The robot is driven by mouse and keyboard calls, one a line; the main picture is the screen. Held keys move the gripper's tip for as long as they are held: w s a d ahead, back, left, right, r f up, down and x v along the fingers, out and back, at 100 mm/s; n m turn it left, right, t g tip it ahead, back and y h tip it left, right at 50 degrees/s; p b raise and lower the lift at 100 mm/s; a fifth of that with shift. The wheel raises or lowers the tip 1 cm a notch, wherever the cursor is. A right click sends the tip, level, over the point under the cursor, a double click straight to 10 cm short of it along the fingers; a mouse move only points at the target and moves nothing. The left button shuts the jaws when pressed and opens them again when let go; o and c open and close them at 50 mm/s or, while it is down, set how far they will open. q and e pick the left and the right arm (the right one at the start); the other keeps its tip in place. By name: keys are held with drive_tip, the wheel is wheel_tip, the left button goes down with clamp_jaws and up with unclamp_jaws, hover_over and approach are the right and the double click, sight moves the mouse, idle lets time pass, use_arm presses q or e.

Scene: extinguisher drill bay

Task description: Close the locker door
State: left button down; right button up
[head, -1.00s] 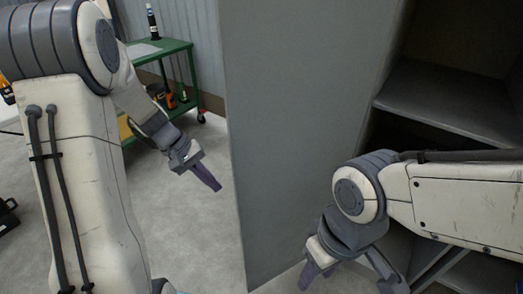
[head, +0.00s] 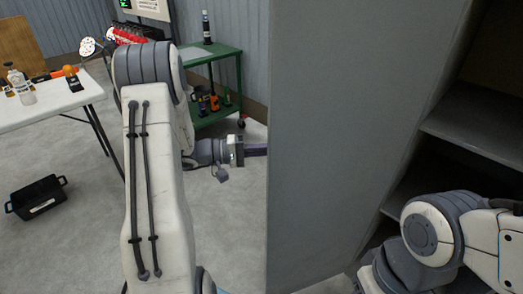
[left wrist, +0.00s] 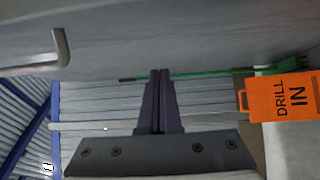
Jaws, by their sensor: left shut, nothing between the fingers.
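The locker door (head: 350,130) is a tall grey panel standing open in the head view, with the locker's shelves (head: 475,125) showing to its right. In the left wrist view a grey panel (left wrist: 190,40) that looks like the door fills the top, with a pale bent handle (left wrist: 62,48) at left. My left gripper (head: 258,150) is shut and empty, its fingers pointing right at the door's left edge. Its fingers (left wrist: 160,80) also show in the left wrist view, pressed together. I cannot tell whether they touch the door. My right gripper is below the frame; only its arm shows.
A green cart (head: 215,50) stands behind my left arm. A white table (head: 50,105) with bottles is at far left, and a black crate (head: 38,197) lies on the floor. An orange drill sign (left wrist: 283,97) shows in the left wrist view.

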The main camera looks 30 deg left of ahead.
sight(295, 158)
use_arm(q)
drive_tip(key=shift+s+d, duration=0.2)
drive_tip(key=shift+d, duration=0.75)
drive_tip(key=shift+s+d, duration=0.15)
drive_tip(key=shift+d, duration=0.85)
drive_tip(key=shift+s+d, duration=0.2)
drive_tip(key=shift+d, duration=0.75)
drive_tip(key=shift+d, duration=0.15)
